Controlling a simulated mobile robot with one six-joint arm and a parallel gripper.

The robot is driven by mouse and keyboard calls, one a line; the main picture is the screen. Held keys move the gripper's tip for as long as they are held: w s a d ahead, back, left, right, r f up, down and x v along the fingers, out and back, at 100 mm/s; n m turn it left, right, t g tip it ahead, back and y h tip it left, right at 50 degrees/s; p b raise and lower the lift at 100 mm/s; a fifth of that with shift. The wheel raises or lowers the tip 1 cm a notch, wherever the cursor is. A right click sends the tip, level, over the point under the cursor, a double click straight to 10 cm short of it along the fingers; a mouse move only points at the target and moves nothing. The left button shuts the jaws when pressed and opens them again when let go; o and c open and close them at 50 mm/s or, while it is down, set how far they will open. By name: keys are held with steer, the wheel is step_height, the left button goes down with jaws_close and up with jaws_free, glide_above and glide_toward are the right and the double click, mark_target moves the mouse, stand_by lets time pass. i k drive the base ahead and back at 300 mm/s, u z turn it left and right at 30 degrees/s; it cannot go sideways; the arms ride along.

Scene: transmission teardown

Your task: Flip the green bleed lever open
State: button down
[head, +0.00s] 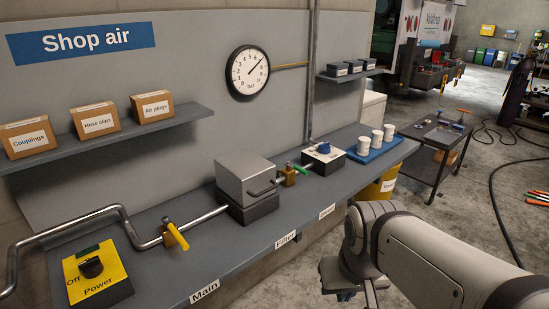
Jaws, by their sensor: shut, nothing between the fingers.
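The green bleed lever (296,166) is a small green piece on a brass valve body (288,177). The valve sits in the pipe line on the grey bench, between the grey filter box and the box with a blue knob. The lever is small in the view, and I cannot tell its exact angle. My gripper (346,296) is low at the bottom centre, in front of the bench edge and well apart from the lever. It is shut with nothing in it, and its tips are only partly visible.
The grey filter box (245,180) with a dark handle stands left of the valve. The blue-knob box (323,158) and a blue tray (388,143) of white cups stand right. A yellow-handled valve (175,236) and yellow power switch (92,270) are at left. A shelf (140,130) hangs above.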

mark_target(288, 163)
steer(key=i, duration=1)
steer(key=u, duration=0.05)
